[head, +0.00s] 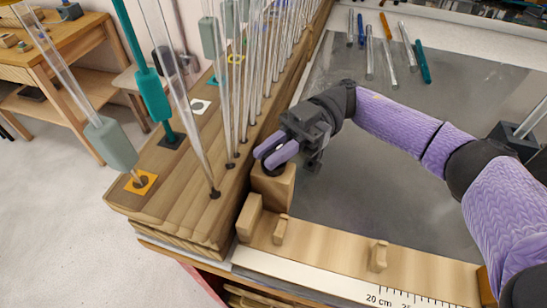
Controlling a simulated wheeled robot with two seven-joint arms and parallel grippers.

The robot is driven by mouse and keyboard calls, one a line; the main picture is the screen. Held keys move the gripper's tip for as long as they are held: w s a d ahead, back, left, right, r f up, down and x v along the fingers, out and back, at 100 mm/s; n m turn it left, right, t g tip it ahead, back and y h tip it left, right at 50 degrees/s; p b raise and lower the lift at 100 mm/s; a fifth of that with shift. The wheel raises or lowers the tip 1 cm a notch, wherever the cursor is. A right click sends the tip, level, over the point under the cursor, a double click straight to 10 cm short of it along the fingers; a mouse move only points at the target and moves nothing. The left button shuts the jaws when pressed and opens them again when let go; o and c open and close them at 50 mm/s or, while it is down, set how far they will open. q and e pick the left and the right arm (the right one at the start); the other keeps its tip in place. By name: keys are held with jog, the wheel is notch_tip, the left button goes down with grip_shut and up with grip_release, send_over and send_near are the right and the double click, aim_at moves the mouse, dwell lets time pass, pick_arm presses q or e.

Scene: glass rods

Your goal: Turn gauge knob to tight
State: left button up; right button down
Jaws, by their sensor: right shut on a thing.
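My right gripper (277,152) comes in from the right on its purple arm, and its two purple fingers are closed over the dark gauge knob (272,169). The knob sits on top of a wooden block (274,190) of the gauge, and the fingers hide most of it. I cannot read the knob's angle or any mark on it. The gauge's wooden base (330,251) runs along the front with small wooden posts and a scale strip (350,290) marked in cm. My left gripper is not in view.
A wooden rack (160,205) of tall upright glass rods stands close to the left of my right gripper. Several coloured rods lie at the back of the grey mat (400,170). The middle of the mat is clear. A wooden bench (75,50) stands at the far left.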

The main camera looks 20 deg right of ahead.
aim_at(274, 151)
jog(key=n+g+h+b, duration=0.2)
jog(key=g, duration=0.1)
jog(key=shift+f, duration=0.15)
jog(key=shift+n+g+h+b, duration=0.9)
jog(key=shift+n+g+h, duration=0.2)
jog(key=shift+n+g, duration=0.1)
jog(key=shift+r, duration=0.2)
jog(key=c, duration=0.6)
grip_release()
jog(key=shift+c, duration=0.2)
notch_tip(274, 151, up, 9)
jog(key=shift+f+p, duration=0.1)
jog(key=shift+p, duration=0.95)
jog(key=shift+r, duration=0.6)
